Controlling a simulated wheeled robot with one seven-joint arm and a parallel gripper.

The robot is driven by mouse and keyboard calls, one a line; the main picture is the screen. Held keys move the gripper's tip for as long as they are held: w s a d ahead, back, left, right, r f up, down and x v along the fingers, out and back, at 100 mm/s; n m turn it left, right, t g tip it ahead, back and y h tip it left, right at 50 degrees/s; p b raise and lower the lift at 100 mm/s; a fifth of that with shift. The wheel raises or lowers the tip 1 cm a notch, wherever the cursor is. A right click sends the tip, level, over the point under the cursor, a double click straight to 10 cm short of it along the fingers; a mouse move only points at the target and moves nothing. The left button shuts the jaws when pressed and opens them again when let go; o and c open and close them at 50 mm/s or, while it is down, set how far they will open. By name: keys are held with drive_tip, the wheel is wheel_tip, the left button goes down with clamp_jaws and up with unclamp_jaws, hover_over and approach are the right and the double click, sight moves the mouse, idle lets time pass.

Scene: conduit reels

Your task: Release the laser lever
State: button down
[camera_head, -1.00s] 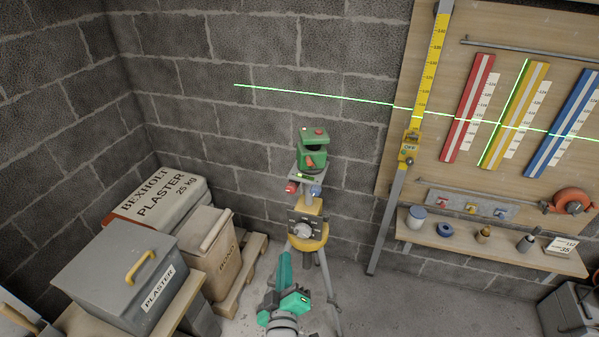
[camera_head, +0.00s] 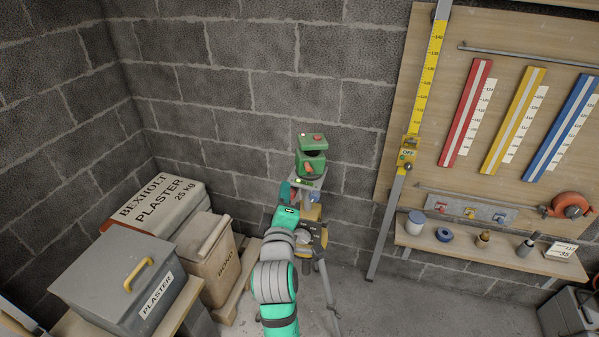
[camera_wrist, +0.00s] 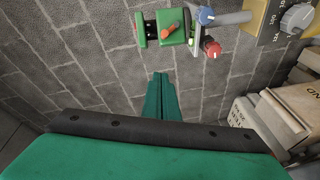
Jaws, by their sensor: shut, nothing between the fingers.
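The green laser unit (camera_head: 312,155) stands on top of the tripod, with an orange lever (camera_head: 309,168) on its front. The laser also shows at the top of the wrist view (camera_wrist: 150,28), with its orange lever (camera_wrist: 172,28) pointing sideways there. No green beam shows on the wall or boards. My gripper (camera_head: 285,188) is beside the tripod head, left of and below the laser. In the wrist view my gripper's fingers (camera_wrist: 160,80) are together and empty, apart from the lever. My arm hides part of the tripod.
A red knob (camera_wrist: 212,48) and a blue knob (camera_wrist: 206,15) stick out under the laser. The yellow tripod head (camera_wrist: 275,22) is close by. A yellow staff (camera_head: 427,80) leans right.

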sight(308, 169)
drive_tip(key=w+d, duration=0.1)
drive_tip(key=w, duration=0.2)
drive_tip(key=w+d+f, duration=0.1)
drive_tip(key=w+d, duration=0.1)
drive_tip(key=w, duration=0.2)
drive_tip(key=w+d, duration=0.1)
drive_tip(key=w, duration=0.2)
drive_tip(key=shift+w+d+f, duration=0.15)
drive_tip(key=shift+w+f, duration=0.1)
drive_tip(key=shift+f, duration=0.15)
drive_tip(key=shift+w+r, duration=0.1)
drive_tip(key=shift+w, duration=0.05)
drive_tip(key=shift+d, duration=0.1)
